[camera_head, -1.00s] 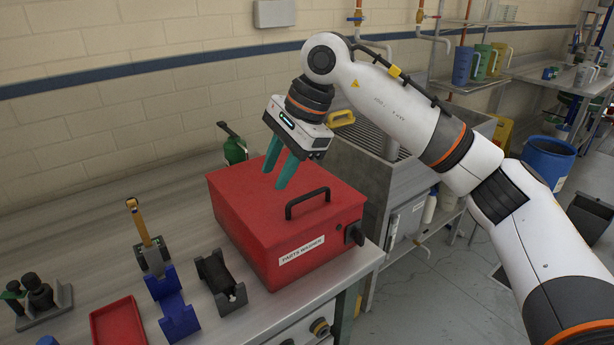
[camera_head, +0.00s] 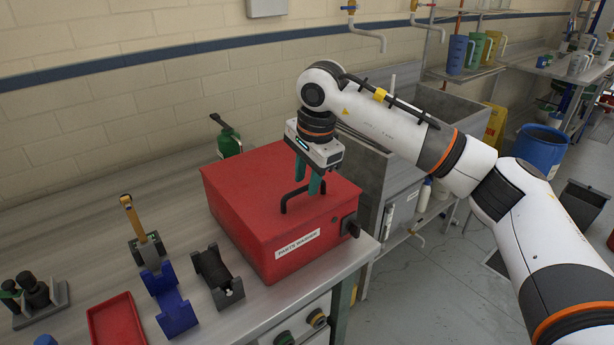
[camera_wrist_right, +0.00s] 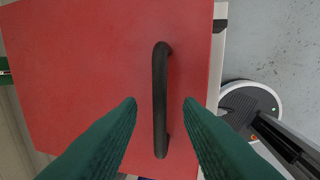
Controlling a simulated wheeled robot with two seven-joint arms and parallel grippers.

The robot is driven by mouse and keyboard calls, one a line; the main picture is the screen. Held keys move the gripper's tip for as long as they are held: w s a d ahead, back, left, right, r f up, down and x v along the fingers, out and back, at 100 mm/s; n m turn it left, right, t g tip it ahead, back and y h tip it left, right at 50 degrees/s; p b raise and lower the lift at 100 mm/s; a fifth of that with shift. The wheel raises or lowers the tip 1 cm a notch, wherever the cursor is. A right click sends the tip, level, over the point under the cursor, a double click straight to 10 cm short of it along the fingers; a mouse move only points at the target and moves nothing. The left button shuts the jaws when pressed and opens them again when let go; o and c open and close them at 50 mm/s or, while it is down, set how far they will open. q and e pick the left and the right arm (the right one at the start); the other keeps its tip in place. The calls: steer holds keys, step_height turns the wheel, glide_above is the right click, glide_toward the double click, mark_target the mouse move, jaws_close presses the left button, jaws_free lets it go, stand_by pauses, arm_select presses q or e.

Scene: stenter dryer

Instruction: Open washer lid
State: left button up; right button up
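The red parts washer (camera_head: 250,225) stands on the metal bench with its lid (camera_head: 255,185) shut. A black bar handle (camera_head: 286,202) is on the lid near its front edge. My right gripper (camera_head: 311,188) points down at the handle, its two green fingers open. In the right wrist view the handle (camera_wrist_right: 160,100) lies between the fingertips (camera_wrist_right: 159,105), with a gap on each side; whether the fingers reach down around it, I cannot tell. My left gripper is not in view.
On the bench are a blue stand (camera_head: 169,305), a black and grey holder (camera_head: 218,280), a red tray (camera_head: 117,322) and a green oil can (camera_head: 229,141). A metal sink (camera_head: 378,160) stands right of the washer. A black knob (camera_head: 350,225) sticks out of the washer's side.

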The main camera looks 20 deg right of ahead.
steer(key=shift+w+f, duration=0.1)
steer(key=shift+f, duration=0.2)
jaws_close()
